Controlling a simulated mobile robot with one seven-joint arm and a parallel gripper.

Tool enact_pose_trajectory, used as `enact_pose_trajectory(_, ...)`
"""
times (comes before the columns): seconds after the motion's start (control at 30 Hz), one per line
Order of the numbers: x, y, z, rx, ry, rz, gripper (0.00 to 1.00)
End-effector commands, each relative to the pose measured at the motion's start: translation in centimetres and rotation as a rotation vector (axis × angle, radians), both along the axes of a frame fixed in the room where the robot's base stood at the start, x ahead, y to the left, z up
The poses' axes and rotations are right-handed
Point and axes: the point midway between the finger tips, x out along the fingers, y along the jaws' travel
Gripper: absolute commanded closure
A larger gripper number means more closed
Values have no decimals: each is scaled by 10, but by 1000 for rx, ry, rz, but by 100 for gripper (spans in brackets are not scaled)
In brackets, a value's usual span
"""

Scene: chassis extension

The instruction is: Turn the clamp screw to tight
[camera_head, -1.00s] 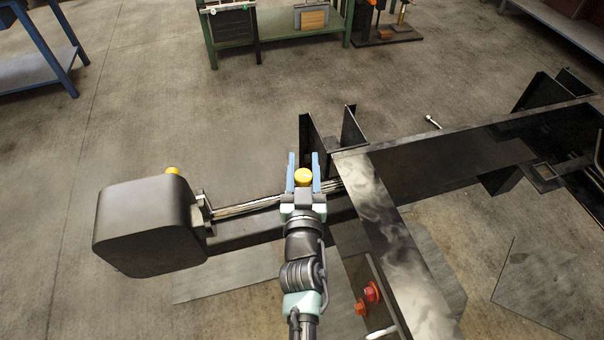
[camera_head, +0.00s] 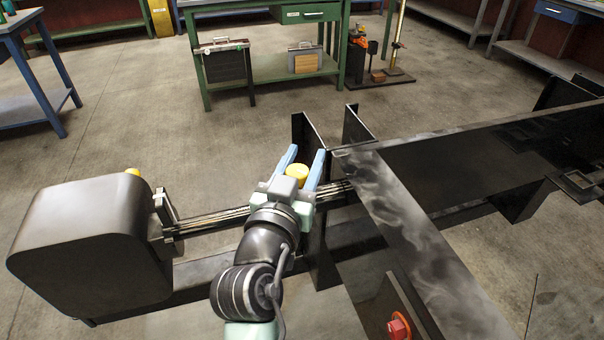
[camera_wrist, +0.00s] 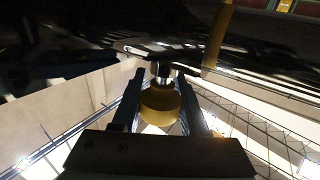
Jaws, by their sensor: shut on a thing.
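A yellow round knob (camera_head: 297,173), which looks like the clamp screw, sits by the pair of metal rods at the dark steel frame. My gripper (camera_head: 306,153) has its blue fingers on either side of this knob and is shut on it. In the wrist view the yellow knob (camera_wrist: 160,104) hangs on a short metal stem under a dark part, between the two fingers (camera_wrist: 160,88). No mark shows how far the screw is turned. A second yellow knob (camera_head: 132,171) stands behind the dark box, away from my gripper.
The large dark box (camera_head: 92,245) stands at the left, joined by metal rods (camera_head: 215,217) to the steel frame (camera_head: 410,235). Upright black plates (camera_head: 308,140) rise just beyond my gripper. A red bolt (camera_head: 398,328) is at the bottom. The floor behind is open up to a green workbench (camera_head: 268,72).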

Motion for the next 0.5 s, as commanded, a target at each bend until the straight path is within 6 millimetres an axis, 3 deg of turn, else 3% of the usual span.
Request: enact_pose_trajectory(0.5, -3, -3, -9, 0, 3, -247, 100)
